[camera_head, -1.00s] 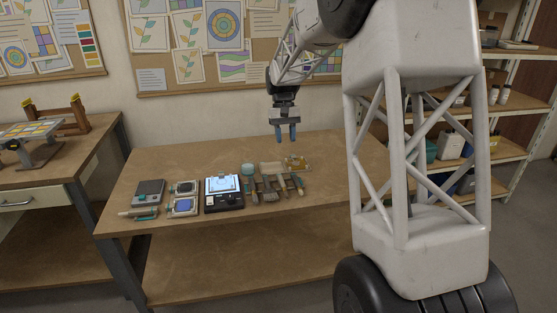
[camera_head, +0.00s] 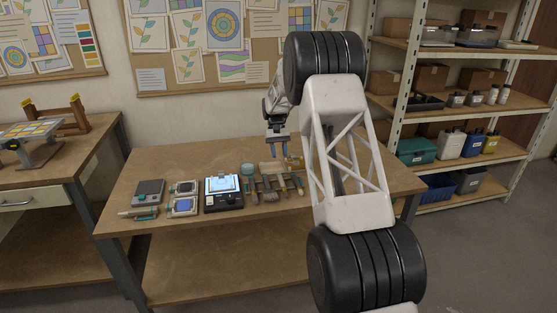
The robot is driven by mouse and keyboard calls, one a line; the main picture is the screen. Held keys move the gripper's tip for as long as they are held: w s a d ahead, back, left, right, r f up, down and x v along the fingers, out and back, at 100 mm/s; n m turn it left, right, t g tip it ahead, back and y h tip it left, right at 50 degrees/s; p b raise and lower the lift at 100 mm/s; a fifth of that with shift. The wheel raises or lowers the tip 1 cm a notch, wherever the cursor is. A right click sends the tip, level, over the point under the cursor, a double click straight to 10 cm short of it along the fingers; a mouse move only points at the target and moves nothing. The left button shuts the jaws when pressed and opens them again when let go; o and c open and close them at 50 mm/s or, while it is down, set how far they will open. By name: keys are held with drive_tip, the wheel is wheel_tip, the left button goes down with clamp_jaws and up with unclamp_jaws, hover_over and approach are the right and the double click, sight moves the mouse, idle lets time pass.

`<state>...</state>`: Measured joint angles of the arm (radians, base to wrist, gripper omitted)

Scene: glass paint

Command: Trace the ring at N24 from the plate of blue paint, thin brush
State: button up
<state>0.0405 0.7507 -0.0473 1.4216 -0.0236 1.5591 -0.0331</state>
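My gripper (camera_head: 277,156) hangs above the back right part of the workbench, fingers pointing down, close over the row of brushes and tools (camera_head: 272,186). Its two blue fingers look apart with nothing visible between them. The plate of blue paint (camera_head: 184,206) lies left of centre on the bench, with a darker plate (camera_head: 184,188) just behind it. The lit glass panel (camera_head: 222,185) sits on a black box to the right of the plates. The ring at N24 is too small to make out. I cannot tell which tool is the thin brush.
A grey scale-like device (camera_head: 149,192) stands at the bench's left, with a green-handled tool (camera_head: 139,212) before it. A small cup (camera_head: 248,169) stands behind the tools. My arm hides part of the bench's right side. The bench's front strip is clear.

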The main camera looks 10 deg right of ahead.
approach(281, 179)
drive_tip(key=shift+s+f+g, duration=0.3)
drive_tip(key=shift+f, duration=0.25)
drive_tip(key=shift+s+f, duration=0.1)
drive_tip(key=shift+f, duration=0.1)
drive_tip(key=shift+w+x, duration=0.15)
drive_tip(key=shift+x, duration=1.8)
drive_tip(key=shift+w+x, duration=0.15)
drive_tip(key=shift+x, duration=1.75)
drive_tip(key=shift+f, duration=0.2)
drive_tip(key=shift+c, duration=0.3)
clamp_jaws()
drive_tip(key=shift+r, duration=0.1)
